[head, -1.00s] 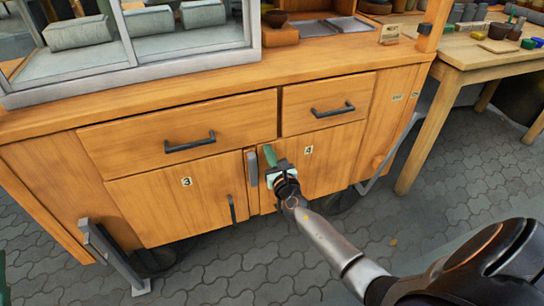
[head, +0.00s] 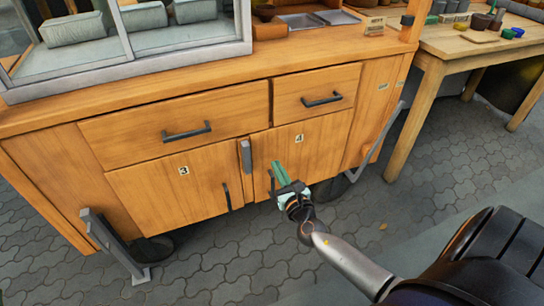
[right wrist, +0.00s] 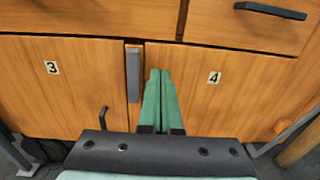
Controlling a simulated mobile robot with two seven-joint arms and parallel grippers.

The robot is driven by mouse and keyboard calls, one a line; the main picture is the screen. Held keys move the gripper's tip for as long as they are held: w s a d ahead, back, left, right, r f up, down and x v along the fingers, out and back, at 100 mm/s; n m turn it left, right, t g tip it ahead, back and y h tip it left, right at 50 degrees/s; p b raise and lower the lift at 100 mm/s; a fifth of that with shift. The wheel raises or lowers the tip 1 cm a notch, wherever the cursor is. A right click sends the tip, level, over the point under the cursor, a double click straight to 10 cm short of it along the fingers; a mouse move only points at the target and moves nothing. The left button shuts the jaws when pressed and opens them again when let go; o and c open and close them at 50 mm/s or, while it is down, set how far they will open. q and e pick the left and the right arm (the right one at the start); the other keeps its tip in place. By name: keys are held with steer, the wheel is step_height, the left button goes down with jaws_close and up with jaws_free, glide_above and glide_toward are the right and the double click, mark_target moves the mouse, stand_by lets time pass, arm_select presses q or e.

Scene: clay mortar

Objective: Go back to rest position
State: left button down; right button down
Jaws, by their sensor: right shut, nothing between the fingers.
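My right gripper (head: 277,170) has green fingers and is in front of the wooden cabinet door marked 4 (head: 320,150). In the right wrist view the right gripper (right wrist: 160,95) has its fingers together with nothing between them. It points at the cabinet front near the vertical grey bar (right wrist: 133,75) between doors 3 and 4, and appears apart from it. Both doors are closed. My left gripper is out of view.
The cabinet (head: 60,125) fills the left and middle. Its two drawers with dark handles (head: 187,132) are closed. A wooden table (head: 480,45) stands at the right with small pots on it. Grey paving (head: 450,170) is open in front of the table.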

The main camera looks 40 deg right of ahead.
steer(key=shift+s+a, duration=0.15)
steer(key=shift+s, duration=0.45)
